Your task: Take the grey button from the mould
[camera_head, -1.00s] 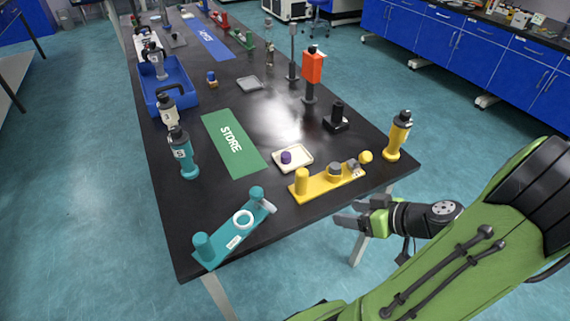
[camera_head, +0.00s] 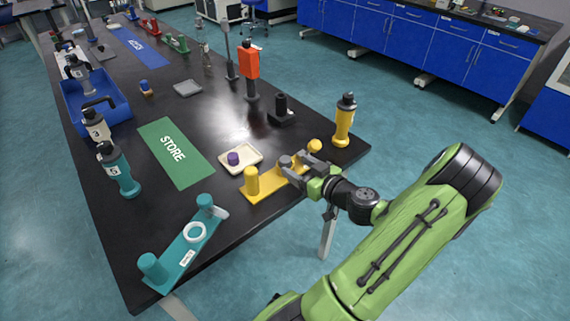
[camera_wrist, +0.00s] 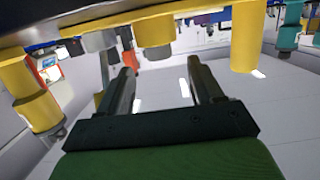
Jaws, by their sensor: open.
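The yellow mould (camera_head: 264,188) lies at the table's near right edge, with a yellow post (camera_head: 251,180) at its left end and a yellow knob (camera_head: 315,146) at its right. The grey button (camera_head: 285,161) sits on the mould between them, partly crowded by my fingers. My gripper (camera_head: 291,169) is open and empty over the table edge, close to the button. The wrist view is upside down: the grey button (camera_wrist: 157,53) shows on its yellow seat ahead, between the lines of my two fingers (camera_wrist: 160,72). I cannot tell whether they touch it.
A yellow bottle (camera_head: 344,121) stands right of the mould. A cream tray (camera_head: 249,152) with a purple piece (camera_head: 233,158) lies behind it. A teal mould (camera_head: 178,253) with a white ring is at left. The green STORE mat (camera_head: 175,165) is bare.

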